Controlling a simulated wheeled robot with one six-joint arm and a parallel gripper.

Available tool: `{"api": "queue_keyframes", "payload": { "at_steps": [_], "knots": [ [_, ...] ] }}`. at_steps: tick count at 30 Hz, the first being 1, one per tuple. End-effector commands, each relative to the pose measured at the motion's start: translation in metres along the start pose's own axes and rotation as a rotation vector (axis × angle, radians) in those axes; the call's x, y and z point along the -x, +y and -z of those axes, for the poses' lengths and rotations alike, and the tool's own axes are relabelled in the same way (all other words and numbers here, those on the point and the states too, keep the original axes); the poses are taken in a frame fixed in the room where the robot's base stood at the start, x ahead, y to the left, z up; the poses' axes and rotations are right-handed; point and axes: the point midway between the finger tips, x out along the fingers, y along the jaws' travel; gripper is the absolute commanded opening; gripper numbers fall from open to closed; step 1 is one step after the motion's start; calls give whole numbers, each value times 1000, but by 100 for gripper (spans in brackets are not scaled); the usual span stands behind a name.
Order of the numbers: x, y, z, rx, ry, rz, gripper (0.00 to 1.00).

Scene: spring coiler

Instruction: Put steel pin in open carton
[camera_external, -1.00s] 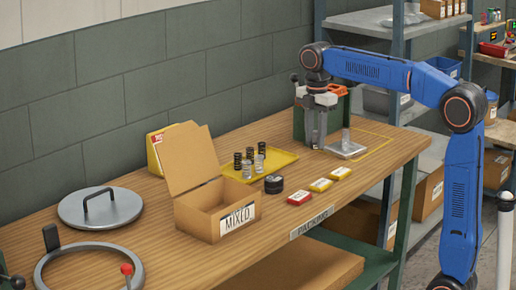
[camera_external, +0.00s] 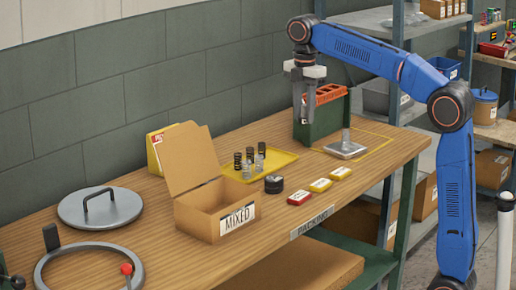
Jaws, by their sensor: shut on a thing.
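My gripper (camera_external: 304,117) is above the table's back part, left of and partly in front of the green box with an orange top. It points down and is shut on a thin grey piece, which looks like the steel pin; the fingers hide most of it. The open carton (camera_external: 198,218) is a brown cardboard box with its flap up at the back left and a label reading "MIXED". It stands on the table, to the left of and nearer than my gripper. The carton's inside is mostly hidden by its front walls.
A yellow tray (camera_external: 285,158) with several dark and silver springs lies behind the carton.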

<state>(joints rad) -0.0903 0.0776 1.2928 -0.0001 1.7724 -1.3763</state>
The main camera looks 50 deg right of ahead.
Motion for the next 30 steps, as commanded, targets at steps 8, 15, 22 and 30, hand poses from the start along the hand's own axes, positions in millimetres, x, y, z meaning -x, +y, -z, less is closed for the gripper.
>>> {"api": "queue_keyframes", "payload": {
  "at_steps": [8, 15, 22, 30],
  "knots": [
    [3, 11, 82, 60, 0, -1, 2],
    [5, 10, 167, 115, 0, -1, 2],
    [3, -5, 249, 167, -1, 0, 2],
    [1, -33, 334, 219, 0, -1, 2]
  ]
}}
